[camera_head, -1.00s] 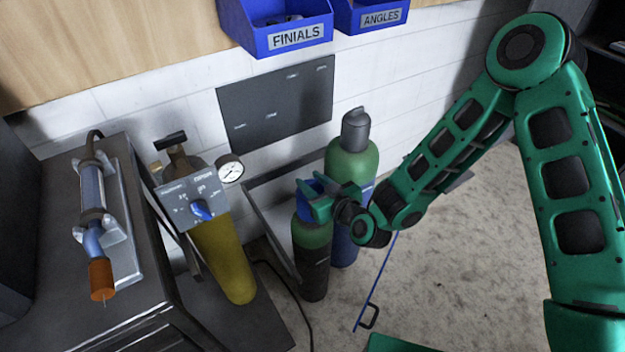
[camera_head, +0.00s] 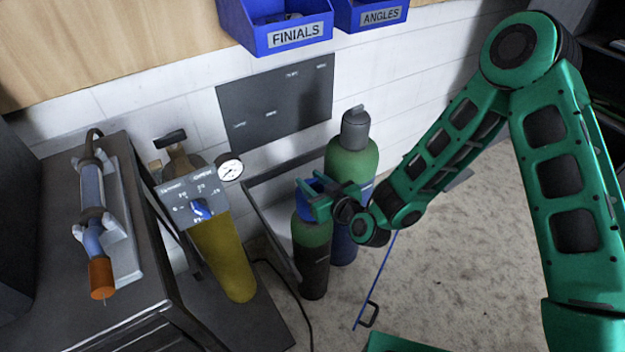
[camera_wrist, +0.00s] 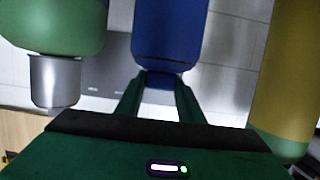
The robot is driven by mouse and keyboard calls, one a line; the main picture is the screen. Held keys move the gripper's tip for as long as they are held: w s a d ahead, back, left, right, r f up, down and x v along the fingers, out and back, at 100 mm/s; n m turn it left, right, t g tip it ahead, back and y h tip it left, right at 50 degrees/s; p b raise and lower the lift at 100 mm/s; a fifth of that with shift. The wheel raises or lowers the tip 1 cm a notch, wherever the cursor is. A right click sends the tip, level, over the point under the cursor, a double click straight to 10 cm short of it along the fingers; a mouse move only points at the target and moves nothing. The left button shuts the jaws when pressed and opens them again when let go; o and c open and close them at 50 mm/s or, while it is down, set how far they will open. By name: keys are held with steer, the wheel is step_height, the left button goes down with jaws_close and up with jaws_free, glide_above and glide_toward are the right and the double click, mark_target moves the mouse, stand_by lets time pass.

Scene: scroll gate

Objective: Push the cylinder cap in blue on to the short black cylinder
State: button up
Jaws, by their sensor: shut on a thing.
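The short black cylinder (camera_head: 314,274) has a green shoulder and stands upright beside the base of the rack. The blue cap (camera_head: 308,186) is at its top, partly hidden by my green fingers. My gripper (camera_head: 316,203) comes in from the right and is shut on the cap. In the wrist view, which looks upside down, the cap (camera_wrist: 170,35) is wide, with a narrower end between my two fingers (camera_wrist: 158,97). The contact between cap and cylinder is hidden, so I cannot tell how far down the cap sits.
A taller green and blue cylinder (camera_head: 352,160) with a grey cap stands close behind, to the right. A yellow cylinder (camera_head: 226,262) with a gauge and control box stands left. A dark bench (camera_head: 60,285) is farther left. The floor to the right is mostly clear.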

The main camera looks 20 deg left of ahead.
steer(key=shift+f, duration=1.25)
stand_by(0.9)
steer(key=o, duration=1.3)
steer(key=shift+o, duration=0.2)
steer(key=o, duration=0.6)
steer(key=shift+c, duration=0.2)
steer(key=shift+f, duration=0.1)
